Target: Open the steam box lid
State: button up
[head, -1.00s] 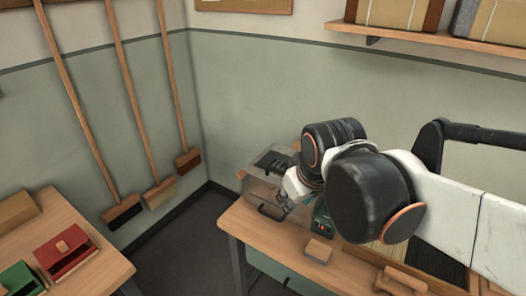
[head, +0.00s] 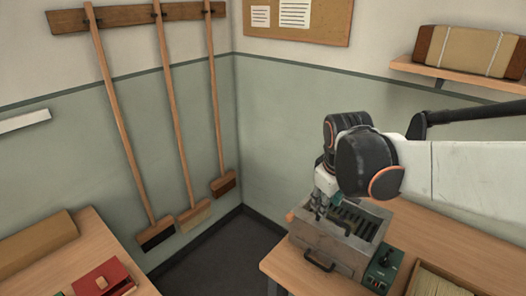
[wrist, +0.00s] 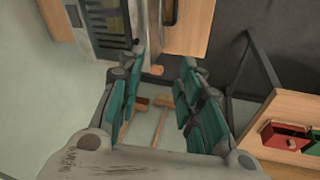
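The steam box (head: 325,246) is a grey metal box on the right-hand table in the head view, with a dark handle on its front. Dark slats show within its top (head: 358,216); I cannot tell the lid apart from the rim or say how it stands. My gripper (head: 318,212) is over the box's left back part, pointing down; contact cannot be told there. In the wrist view the teal-padded fingers of my gripper (wrist: 158,85) are apart with nothing between them. Part of the steam box (wrist: 108,20) shows beyond them at the upper left.
A green control unit (head: 382,268) stands right of the box, and a bristle-filled tray (head: 440,283) lies farther right. Brooms (head: 180,125) hang on the left wall. A red box (head: 103,280) sits on the left table (head: 90,235). Open floor lies between the tables.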

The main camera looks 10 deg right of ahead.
jog(key=n+g+p, duration=0.2)
jog(key=p, duration=0.2)
send_over(333, 218)
jog(key=s+a, duration=0.2)
jog(key=a, duration=0.1)
jog(key=f, duration=0.2)
jog(key=shift+n+h, duration=0.3)
jog(key=b+x, duration=0.1)
jog(key=x, duration=0.3)
jog(key=b+x, duration=0.1)
jog(key=x, duration=0.4)
jog(key=b+x, duration=0.1)
jog(key=x, duration=0.4)
jog(key=shift+d+b, duration=0.35)
grip_shut()
